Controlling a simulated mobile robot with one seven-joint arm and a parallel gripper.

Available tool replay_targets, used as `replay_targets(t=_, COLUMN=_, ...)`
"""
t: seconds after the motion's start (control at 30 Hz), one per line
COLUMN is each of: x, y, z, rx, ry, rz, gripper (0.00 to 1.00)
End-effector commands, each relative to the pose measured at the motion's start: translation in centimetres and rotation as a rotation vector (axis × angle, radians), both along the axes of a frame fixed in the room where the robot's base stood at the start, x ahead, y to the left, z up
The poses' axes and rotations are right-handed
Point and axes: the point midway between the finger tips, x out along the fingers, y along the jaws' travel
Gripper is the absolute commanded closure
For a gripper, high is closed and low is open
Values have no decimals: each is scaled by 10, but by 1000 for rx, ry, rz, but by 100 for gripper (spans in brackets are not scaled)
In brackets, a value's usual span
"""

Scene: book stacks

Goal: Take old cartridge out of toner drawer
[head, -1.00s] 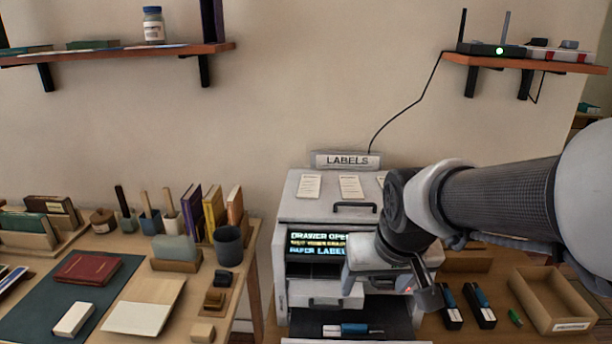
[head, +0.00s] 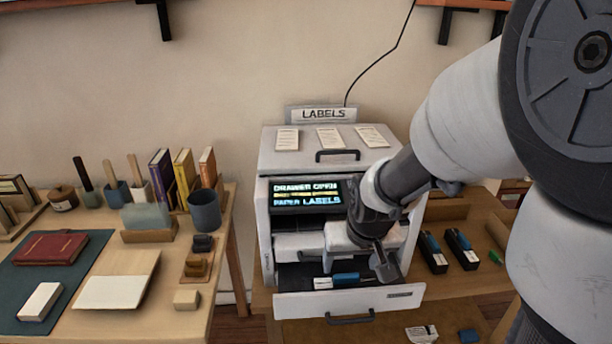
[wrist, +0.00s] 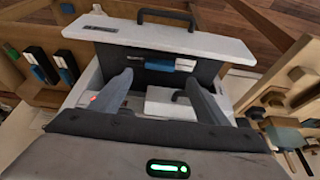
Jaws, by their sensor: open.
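The label printer (head: 290,158) stands with its toner drawer (head: 300,305) pulled out, and its screen (head: 305,195) reads "DRAWER OPEN". The old cartridge (head: 345,279), dark with a blue band and a white label, lies in the drawer. It also shows in the wrist view (wrist: 171,65), near the drawer front (wrist: 150,37). My gripper (wrist: 160,82) is open and empty, its fingers pointing towards the cartridge with a gap left. In the head view my gripper (head: 362,258) hangs over the drawer's right part and hides some of it.
Two dark cartridges with blue bands (head: 432,250) (head: 461,248) lie on the surface right of the printer, beside a small green item (head: 494,257). The desk (head: 205,325) with books and cups stands on the left. White and blue pieces (head: 422,333) lie below the drawer.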

Motion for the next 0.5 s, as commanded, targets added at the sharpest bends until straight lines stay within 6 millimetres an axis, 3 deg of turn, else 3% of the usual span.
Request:
replay_targets(t=0.23, x=6, y=0, z=-19, rx=0, ry=1, rz=-1, gripper=31)
replay_targets(t=0.5, x=19, y=-1, z=-56, rx=0, ry=1, rz=0, gripper=31)
